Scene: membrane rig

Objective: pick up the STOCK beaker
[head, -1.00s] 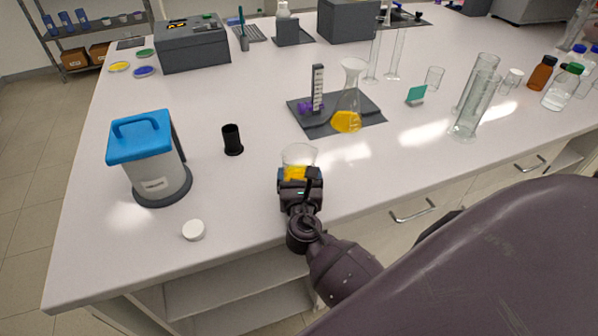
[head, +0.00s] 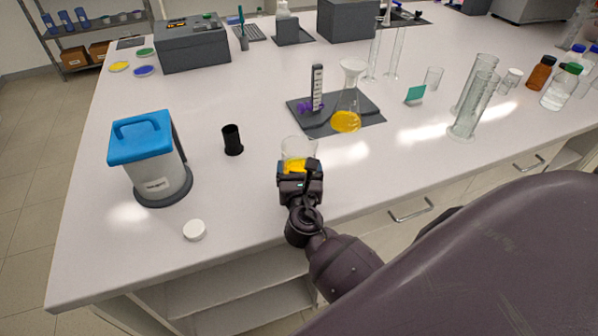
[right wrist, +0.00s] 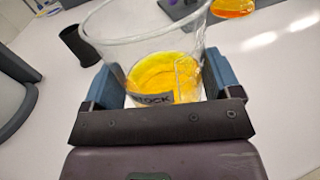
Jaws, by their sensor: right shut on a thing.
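The STOCK beaker (head: 298,150) is clear glass with yellow liquid in its lower part. It also shows in the right wrist view (right wrist: 150,40), where part of its dark STOCK label can be read. My right gripper (head: 300,172) is shut on the beaker, with a blue-padded finger on each side of it. The beaker looks roughly upright near the front edge of the bench. I cannot tell for certain whether its base is clear of the bench top. My left gripper is not in view.
A black cup (head: 232,140) and a blue-lidded container (head: 152,165) stand to the left, with a white cap (head: 194,230) in front. Glass cylinders (head: 468,120) stand to the right.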

